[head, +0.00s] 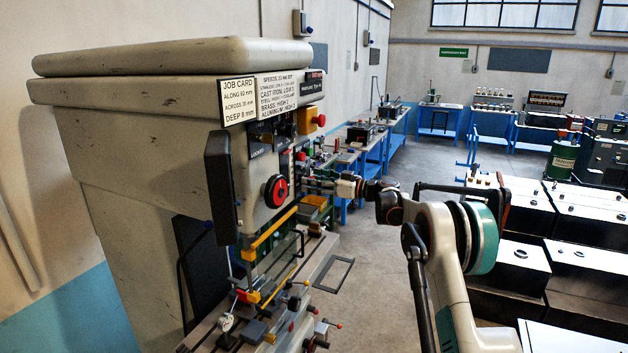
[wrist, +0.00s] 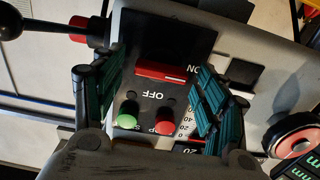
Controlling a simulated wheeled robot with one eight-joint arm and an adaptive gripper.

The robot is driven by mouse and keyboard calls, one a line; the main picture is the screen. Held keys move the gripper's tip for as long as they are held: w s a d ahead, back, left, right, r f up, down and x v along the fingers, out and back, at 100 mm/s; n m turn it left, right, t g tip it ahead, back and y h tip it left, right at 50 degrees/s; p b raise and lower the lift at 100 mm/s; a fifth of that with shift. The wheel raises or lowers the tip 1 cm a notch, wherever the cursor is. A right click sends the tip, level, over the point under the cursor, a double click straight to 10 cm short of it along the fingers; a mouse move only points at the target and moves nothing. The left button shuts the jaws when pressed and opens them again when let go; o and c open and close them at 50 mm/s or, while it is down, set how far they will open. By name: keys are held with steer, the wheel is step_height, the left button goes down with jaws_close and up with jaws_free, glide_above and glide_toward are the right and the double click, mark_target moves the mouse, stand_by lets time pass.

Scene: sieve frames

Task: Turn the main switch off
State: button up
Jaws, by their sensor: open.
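The main switch (wrist: 160,74) is a red bar handle on a black plate in the wrist view. It lies nearly level, with a white mark on its right part, towards the ON label at right. The OFF label is just below the bar. My gripper (wrist: 157,98) is open, with one finger on each side of the switch and nothing held. I cannot tell how close the fingertips are to the panel. In the head view my gripper (head: 318,186) is at the machine's front panel, and I cannot make out the switch there.
Green (wrist: 126,120) and red (wrist: 164,127) push buttons sit just below the switch between the fingers. A black-and-red round knob (head: 277,190) sits left of my gripper, and a red button on a yellow box (head: 319,120) above it. The aisle floor behind is free.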

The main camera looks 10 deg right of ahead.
steer(key=shift+w+a, duration=0.1)
steer(key=shift+c, duration=0.6)
steer(key=c, duration=0.9)
steer(key=shift+b, duration=0.3)
steer(key=m+b, duration=0.4)
steer(key=m, duration=0.5)
steer(key=m+b, duration=0.4)
steer(key=m, duration=0.4)
steer(key=shift+w+f+m, duration=0.15)
steer(key=shift+f+m, duration=0.05)
steer(key=shift+m, duration=0.2)
steer(key=shift+c, duration=0.3)
steer(key=o, duration=1.1)
steer(key=shift+d, duration=0.2)
